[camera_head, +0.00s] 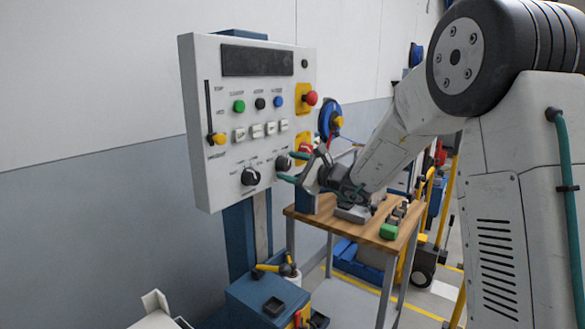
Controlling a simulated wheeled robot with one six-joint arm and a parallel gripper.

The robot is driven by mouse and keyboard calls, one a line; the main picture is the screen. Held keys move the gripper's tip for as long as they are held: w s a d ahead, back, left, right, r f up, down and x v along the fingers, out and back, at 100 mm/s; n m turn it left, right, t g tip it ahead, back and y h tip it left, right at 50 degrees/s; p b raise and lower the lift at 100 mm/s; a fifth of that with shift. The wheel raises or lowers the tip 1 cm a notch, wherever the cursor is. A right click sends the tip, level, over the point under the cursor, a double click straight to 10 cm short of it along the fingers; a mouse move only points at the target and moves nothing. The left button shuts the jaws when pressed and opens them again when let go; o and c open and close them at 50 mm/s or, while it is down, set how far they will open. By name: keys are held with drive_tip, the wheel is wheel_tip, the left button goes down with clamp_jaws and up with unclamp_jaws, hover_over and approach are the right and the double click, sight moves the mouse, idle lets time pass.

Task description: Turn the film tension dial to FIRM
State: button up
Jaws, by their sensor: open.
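A white control panel (205,185) on a blue post carries two black rotary dials low on its face. The left dial (250,176) stands clear of my gripper. The right dial (283,162) has small lettering around it, too small to read, so I cannot tell which dial is the film tension one. My gripper (289,167) is open, its green-tipped fingers pointing left at the panel, one above and one below the right dial. I cannot tell whether the fingers touch it. The gripper's body is right of the panel's edge, partly hiding the lower right corner.
Above the dials are square white buttons (257,131), coloured round buttons, a slider with a yellow knob (216,139) and a red emergency button (311,98). A wooden table (325,216) stands under my arm. A blue box (262,297) stands below the panel.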

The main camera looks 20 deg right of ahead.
drive_tip(key=v, duration=0.7)
drive_tip(key=shift+s+d, duration=0.25)
drive_tip(key=shift+s, duration=0.05)
drive_tip(key=s+a+f+n+g, duration=0.3)
drive_tip(key=s+a+n+g, duration=0.25)
drive_tip(key=s, duration=0.45)
drive_tip(key=s+a+f+n+g, duration=0.35)
drive_tip(key=s+n+g, duration=0.2)
drive_tip(key=s, duration=0.35)
drive_tip(key=s+d+n+h, duration=0.2)
drive_tip(key=s+n+h, duration=0.1)
drive_tip(key=s, duration=0.4)
drive_tip(key=s+d+r+n+g+h, duration=0.1)
drive_tip(key=s+d+n+h, duration=0.2)
drive_tip(key=s, duration=0.5)
drive_tip(key=s+d+n+g+h, duration=0.1)
drive_tip(key=s+d+n+h, duration=0.1)
drive_tip(key=s, duration=0.6)
drive_tip(key=shift+s+d+r+n+h, duration=0.2)
drive_tip(key=shift+s+r+n+h, duration=0.1)
drive_tip(key=shift+n+h, duration=0.8)
